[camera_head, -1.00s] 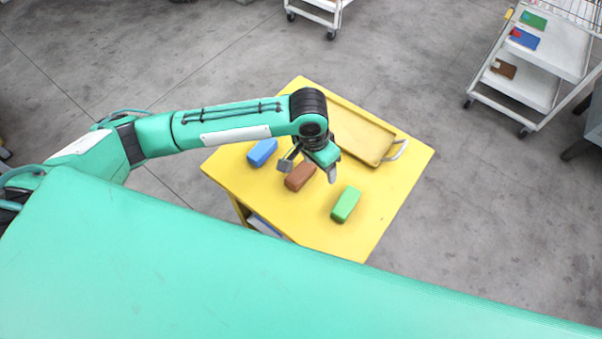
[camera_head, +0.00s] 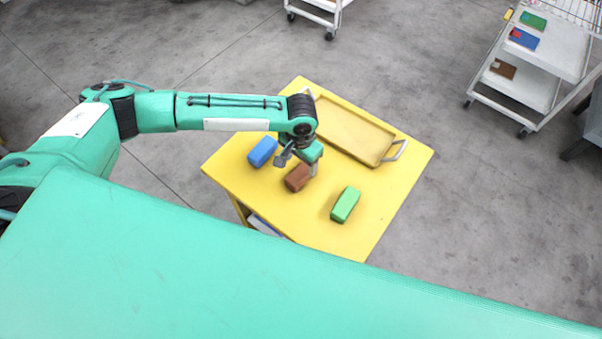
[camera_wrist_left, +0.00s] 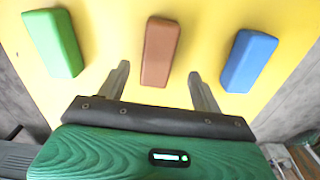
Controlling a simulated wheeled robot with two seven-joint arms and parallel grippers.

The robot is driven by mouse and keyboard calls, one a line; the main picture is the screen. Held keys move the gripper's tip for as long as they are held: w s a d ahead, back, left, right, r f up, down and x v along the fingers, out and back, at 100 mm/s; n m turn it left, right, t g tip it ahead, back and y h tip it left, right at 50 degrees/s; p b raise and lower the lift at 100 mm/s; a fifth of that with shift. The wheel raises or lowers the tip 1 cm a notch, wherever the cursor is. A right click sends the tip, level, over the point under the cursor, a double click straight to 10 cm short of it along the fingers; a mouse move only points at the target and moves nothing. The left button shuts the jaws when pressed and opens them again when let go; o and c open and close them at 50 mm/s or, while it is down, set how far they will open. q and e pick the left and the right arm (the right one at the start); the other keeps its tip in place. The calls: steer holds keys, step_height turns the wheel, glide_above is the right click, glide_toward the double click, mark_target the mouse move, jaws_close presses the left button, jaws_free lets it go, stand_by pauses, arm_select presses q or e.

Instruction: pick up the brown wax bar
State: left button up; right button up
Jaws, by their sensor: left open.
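The brown wax bar (camera_head: 297,178) lies on the yellow table (camera_head: 385,205) between a blue bar (camera_head: 262,152) and a green bar (camera_head: 345,204). My left gripper (camera_head: 297,165) is open and empty over the brown bar, which it partly covers in the head view. In the left wrist view the brown bar (camera_wrist_left: 160,52) lies ahead of the gap between the two fingertips of the gripper (camera_wrist_left: 158,72), with the green bar (camera_wrist_left: 53,43) to the left and the blue bar (camera_wrist_left: 249,61) to the right. My right gripper is not in view.
A yellow tray (camera_head: 388,158) with handles lies on the table behind the bars. A white cart (camera_head: 545,60) with several coloured items stands at the upper right. The table's right part is bare.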

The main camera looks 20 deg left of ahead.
mark_target(301, 172)
arm_select(q)
steer(key=shift+s+d+f+p, duration=0.1)
steer(key=shift+f+p, duration=0.15)
steer(key=shift+f, duration=1.15)
steer(key=shift+s+f+p, duration=0.1)
steer(key=shift+f+p, duration=0.15)
steer(key=shift+f, duration=1.1)
steer(key=c, duration=1.2)
